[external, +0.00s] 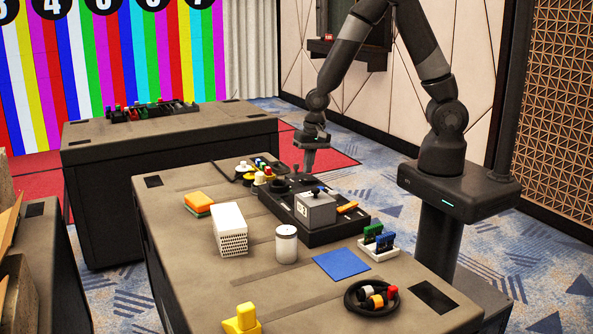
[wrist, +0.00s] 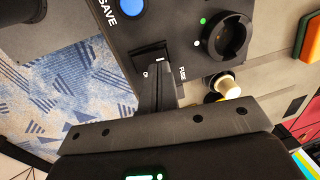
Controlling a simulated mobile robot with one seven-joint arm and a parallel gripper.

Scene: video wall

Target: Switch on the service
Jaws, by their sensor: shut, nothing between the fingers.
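A black control panel (external: 322,237) lies on the near grey console. In the wrist view the panel (wrist: 122,42) carries a blue round button (wrist: 131,6) beside the word SAVE, a black round knob or socket (wrist: 230,38) with green and white dots, and the word FUSE. My gripper (external: 309,170) points down over the far end of the panel. In the wrist view its shut, empty fingers (wrist: 152,68) reach a dark slot or switch marked 0; I cannot tell whether they touch it. The fingers hide part of it. No SERVICE label is readable.
A grey box (external: 316,212) stands on the panel. A cream knob (wrist: 226,86) is right of my fingers. Another console (external: 95,150) stands behind.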

